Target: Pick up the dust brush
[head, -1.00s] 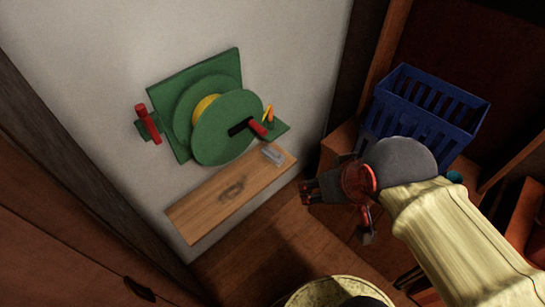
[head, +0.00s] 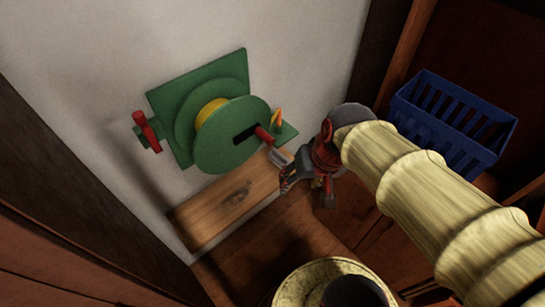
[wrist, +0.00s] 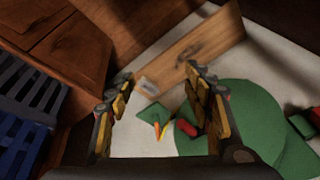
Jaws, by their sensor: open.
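A small pale grey object (head: 280,156) lies at the right end of the wooden shelf (head: 225,205). It may be the dust brush, but it is too small to tell. My gripper (head: 306,192) is open just right of and below it in the head view. In the wrist view the grey object (wrist: 148,86) shows between the open fingers (wrist: 156,77), beyond their tips and apart from them. Nothing is between the fingers' pads. No other brush shows clearly.
A green hose reel (head: 235,135) with red handles is on the pale wall just above the shelf. A yellow-orange piece (head: 277,120) sticks out near the grey object. A blue slatted basket (head: 455,120) stands at the right. A round pale part at the bottom is mine.

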